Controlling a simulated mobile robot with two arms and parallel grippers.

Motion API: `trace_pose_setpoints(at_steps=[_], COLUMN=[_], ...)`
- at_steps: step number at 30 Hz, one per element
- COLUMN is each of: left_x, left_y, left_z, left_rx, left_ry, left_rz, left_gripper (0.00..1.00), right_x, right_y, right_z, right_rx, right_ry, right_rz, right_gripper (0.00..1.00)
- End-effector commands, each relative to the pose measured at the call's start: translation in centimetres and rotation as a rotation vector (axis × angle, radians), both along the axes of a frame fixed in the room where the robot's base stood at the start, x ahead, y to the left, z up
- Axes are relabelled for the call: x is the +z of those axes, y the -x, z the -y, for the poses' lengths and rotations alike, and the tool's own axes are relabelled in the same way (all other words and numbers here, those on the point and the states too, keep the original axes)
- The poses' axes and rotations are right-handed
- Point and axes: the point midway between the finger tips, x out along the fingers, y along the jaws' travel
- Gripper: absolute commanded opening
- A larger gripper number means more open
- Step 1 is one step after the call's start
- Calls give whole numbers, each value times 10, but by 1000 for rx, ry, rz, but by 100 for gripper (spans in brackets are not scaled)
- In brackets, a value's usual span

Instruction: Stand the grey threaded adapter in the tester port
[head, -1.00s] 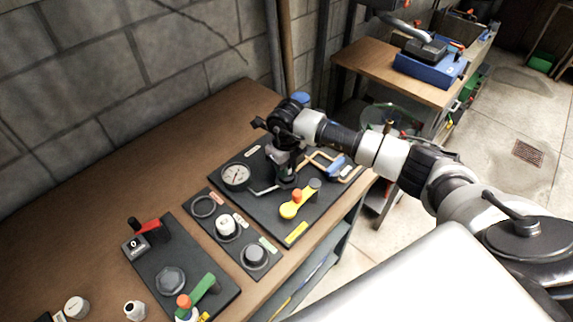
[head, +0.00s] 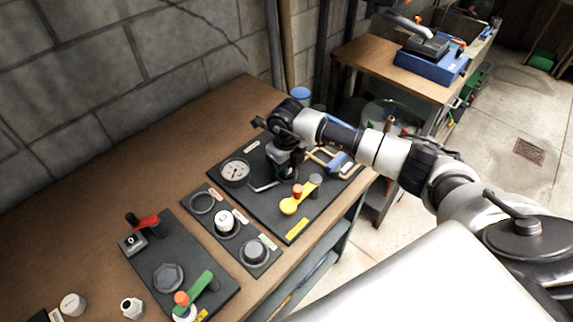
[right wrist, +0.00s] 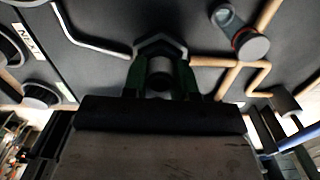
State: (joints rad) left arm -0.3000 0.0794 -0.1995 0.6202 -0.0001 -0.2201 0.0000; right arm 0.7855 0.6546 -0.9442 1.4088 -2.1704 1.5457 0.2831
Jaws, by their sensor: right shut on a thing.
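My right gripper (head: 287,170) points down over the dark tester board (head: 227,152), between the round gauge (head: 235,172) and the copper pipes. In the right wrist view its green-edged fingers (right wrist: 163,80) are shut on a short grey cylinder, which I take as the grey threaded adapter (right wrist: 159,68). A dark hexagonal fitting, likely the tester port (right wrist: 148,45), shows right at the fingertips. Whether the adapter sits inside it or just above it I cannot tell. In the head view the gripper hides both. My left gripper is not in view.
A yellow lever (head: 290,206) with a red knob stands in front of the gripper. A narrow panel with round holders (head: 202,203) and a board with a red handle (head: 148,222) lie to the left. Loose white fittings (head: 131,307) stand at front left. The bench's back left is clear.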

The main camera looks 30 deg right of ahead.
Motion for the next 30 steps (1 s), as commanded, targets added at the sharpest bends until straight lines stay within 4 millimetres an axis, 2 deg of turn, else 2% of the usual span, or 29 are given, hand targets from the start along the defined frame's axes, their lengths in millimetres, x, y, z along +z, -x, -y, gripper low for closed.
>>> trace_pose_setpoints(at_steps=[8, 9, 14, 20, 24, 30], left_x=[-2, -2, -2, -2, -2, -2], left_y=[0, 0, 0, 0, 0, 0], left_z=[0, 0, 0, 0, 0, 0], left_rx=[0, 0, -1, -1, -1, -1], left_ry=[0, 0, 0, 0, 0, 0], left_rz=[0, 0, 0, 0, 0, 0], left_gripper=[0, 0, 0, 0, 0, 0], right_x=[-1, -1, -1, -1, -1, -1], right_y=[0, 0, 0, 0, 0, 0], right_z=[0, 0, 0, 0, 0, 0], right_rx=[0, 0, 0, 1, 1, 1], right_ry=[0, 0, 0, 0, -1, -1], right_rz=[0, 0, 0, 0, -1, 0], right_gripper=[1, 32, 57, 57, 79, 79])
